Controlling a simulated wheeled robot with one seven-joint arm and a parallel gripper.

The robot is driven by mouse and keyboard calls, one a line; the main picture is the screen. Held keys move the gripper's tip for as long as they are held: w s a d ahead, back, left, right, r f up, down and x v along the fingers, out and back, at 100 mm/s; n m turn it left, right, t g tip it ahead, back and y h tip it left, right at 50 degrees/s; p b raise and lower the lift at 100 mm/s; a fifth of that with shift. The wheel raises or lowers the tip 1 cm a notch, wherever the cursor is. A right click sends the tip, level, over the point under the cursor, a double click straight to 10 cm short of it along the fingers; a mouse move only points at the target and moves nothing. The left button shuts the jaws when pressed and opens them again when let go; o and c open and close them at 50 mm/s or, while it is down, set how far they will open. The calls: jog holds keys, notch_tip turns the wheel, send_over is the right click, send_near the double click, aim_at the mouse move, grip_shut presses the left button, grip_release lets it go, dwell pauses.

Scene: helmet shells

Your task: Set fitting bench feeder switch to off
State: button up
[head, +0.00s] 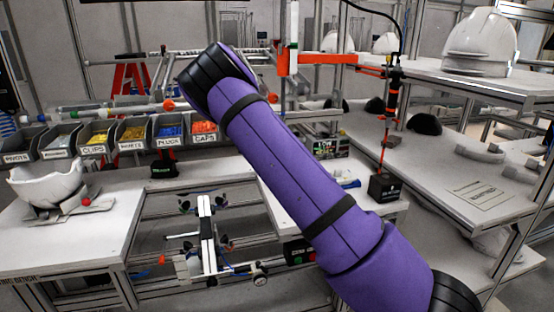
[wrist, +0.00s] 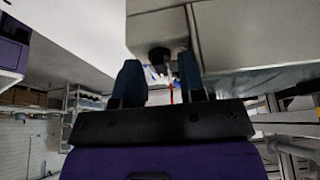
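No part in either view can be told for certain as the feeder switch. In the head view, a dark control box (head: 299,253) with green and red buttons sits below the bench's front edge, partly covered by my arm. In the wrist view, my gripper (wrist: 161,75) has its two dark blue fingers spread apart. A dark round knob-like part (wrist: 158,56) shows near the gap between them, at the lower edge of a pale box-like body (wrist: 158,30). I cannot tell whether the fingers touch it. In the head view my gripper is hidden behind my purple arm.
A black block with a red rod (head: 385,187) stands right of my arm. The right-hand bench (head: 470,200) holds dark pads.

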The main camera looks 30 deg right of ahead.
jog(key=v, duration=1)
jog(key=shift+a+r, duration=0.15)
jog(key=shift+r, duration=0.2)
dwell(0.3)
jog(key=s+a+r+n+t+y, duration=0.25)
jog(key=s+r+n, duration=0.35)
jog(key=s, duration=0.6)
jog(key=s+a+r+n+t+y, duration=0.1)
jog(key=s+a+r+n+y, duration=0.35)
jog(key=s, duration=0.75)
jog(key=s+a+n+t+h, duration=0.1)
jog(key=s+a+n, duration=0.1)
jog(key=s, duration=0.5)
jog(key=s+a+r+n+t+h, duration=0.1)
jog(key=s+a+n, duration=0.1)
jog(key=s+n, duration=0.3)
jog(key=s+a+r+n+t, duration=0.1)
jog(key=s+n, duration=0.3)
jog(key=s, duration=0.7)
jog(key=shift+a+r+h, duration=0.2)
jog(key=shift+a+h, duration=0.2)
jog(key=shift+a, duration=0.35)
